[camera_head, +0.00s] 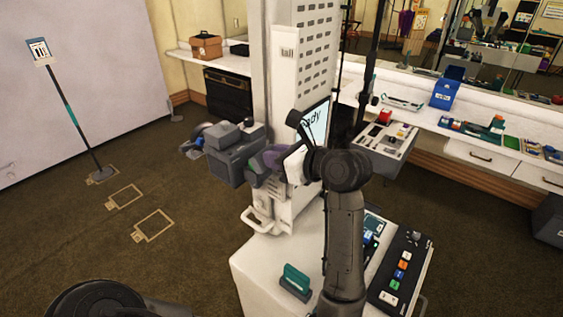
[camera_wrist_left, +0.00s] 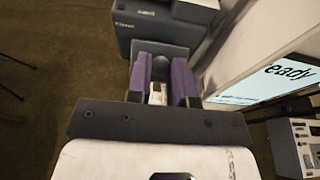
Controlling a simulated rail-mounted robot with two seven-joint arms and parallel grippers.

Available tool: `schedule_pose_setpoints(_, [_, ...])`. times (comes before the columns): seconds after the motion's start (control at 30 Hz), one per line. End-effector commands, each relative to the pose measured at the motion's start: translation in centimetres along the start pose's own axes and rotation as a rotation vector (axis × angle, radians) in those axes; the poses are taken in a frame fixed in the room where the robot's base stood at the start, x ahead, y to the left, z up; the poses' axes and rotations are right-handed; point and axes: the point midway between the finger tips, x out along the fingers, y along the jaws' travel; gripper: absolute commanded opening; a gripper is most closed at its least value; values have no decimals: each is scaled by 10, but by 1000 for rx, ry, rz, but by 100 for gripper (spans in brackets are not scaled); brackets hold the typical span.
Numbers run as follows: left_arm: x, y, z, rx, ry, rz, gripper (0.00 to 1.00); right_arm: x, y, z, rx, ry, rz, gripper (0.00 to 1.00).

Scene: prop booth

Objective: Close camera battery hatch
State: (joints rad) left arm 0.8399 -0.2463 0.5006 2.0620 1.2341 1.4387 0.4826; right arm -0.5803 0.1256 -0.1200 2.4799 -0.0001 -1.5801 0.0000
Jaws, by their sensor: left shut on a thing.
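The dark grey camera (camera_head: 232,156) is mounted on the left side of the white column; its body also shows at the top of the left wrist view (camera_wrist_left: 160,27). My left gripper (camera_head: 262,160), with purple fingers, points left at the camera's near end. In the left wrist view the gripper (camera_wrist_left: 160,72) has its fingers either side of a narrow dark part, seemingly the battery hatch (camera_wrist_left: 159,68), and is shut on it. The fingers mostly hide it, so I cannot tell the hatch's angle. My right gripper is not in view.
A screen (camera_head: 314,125) reading "ready" stands just right of the gripper. A control panel (camera_head: 385,138) is beyond it. The carpet at left is mostly clear.

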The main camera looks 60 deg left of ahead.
Motion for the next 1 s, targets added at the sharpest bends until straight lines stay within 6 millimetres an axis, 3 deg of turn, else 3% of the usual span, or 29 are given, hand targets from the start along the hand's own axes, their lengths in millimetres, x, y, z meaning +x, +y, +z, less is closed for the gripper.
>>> schedule_pose_setpoints(0.6, [30, 0, 20, -6, 562, -1, 0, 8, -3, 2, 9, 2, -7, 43])
schedule_pose_setpoints(1.0, [43, 0, 21, -3, 779, 0, 0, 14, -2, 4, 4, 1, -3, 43])
